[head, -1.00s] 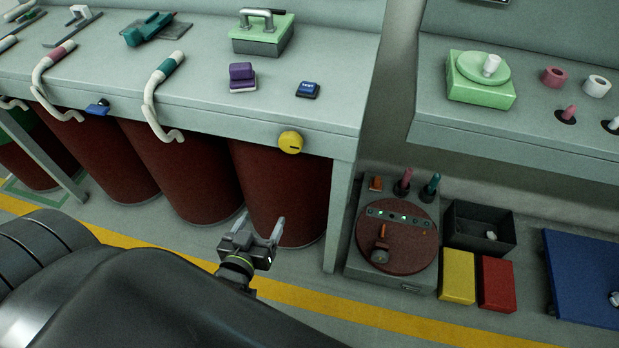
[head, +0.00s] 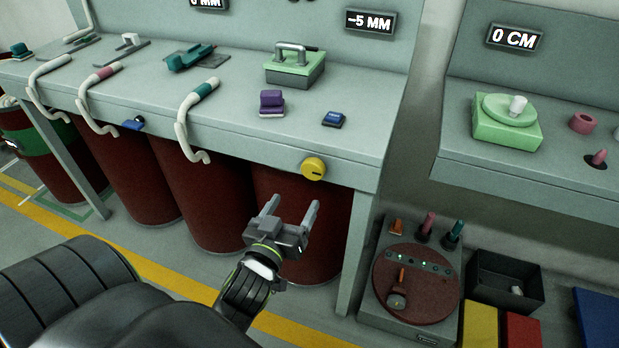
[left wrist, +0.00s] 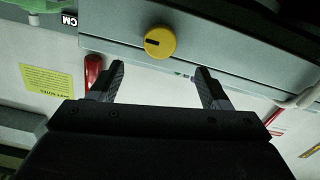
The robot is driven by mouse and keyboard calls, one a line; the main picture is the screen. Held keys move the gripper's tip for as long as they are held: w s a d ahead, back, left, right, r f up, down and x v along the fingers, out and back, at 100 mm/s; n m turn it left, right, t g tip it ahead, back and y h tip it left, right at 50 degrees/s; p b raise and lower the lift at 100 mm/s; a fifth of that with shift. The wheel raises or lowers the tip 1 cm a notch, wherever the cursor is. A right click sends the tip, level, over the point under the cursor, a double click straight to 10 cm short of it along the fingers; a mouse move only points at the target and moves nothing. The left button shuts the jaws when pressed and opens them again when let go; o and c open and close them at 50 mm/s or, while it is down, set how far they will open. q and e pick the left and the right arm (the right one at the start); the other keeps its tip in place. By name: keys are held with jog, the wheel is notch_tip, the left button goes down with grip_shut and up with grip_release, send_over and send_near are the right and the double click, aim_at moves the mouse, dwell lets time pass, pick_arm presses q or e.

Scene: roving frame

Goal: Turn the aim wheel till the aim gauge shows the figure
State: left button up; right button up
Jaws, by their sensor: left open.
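A round yellow knob (head: 313,169) with a dark slot mark sits on the front edge of the bench. In the left wrist view the knob (left wrist: 160,41) lies beyond and between the fingertips. A green block (head: 507,133) with a round green disc and white peg stands on the right bench. No label tells which is the aim wheel. One gauge (head: 370,21) reads -5 MM and another (head: 515,38) reads 0 CM; a third at the top edge is cut off. My left gripper (head: 290,206) is open and empty, below and left of the yellow knob, apart from it.
Dark red drums (head: 303,225) stand under the bench (head: 240,127). Curved white handles (head: 197,115) hang over its front edge. A grey box with a brown disc (head: 415,285) stands on the floor at right, beside a black bin (head: 506,280).

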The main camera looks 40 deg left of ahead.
aim_at(311, 172)
pick_arm(q)
jog(key=x, duration=1)
jog(key=shift+w+p, duration=0.15)
jog(key=shift+p, duration=0.15)
jog(key=c, duration=1)
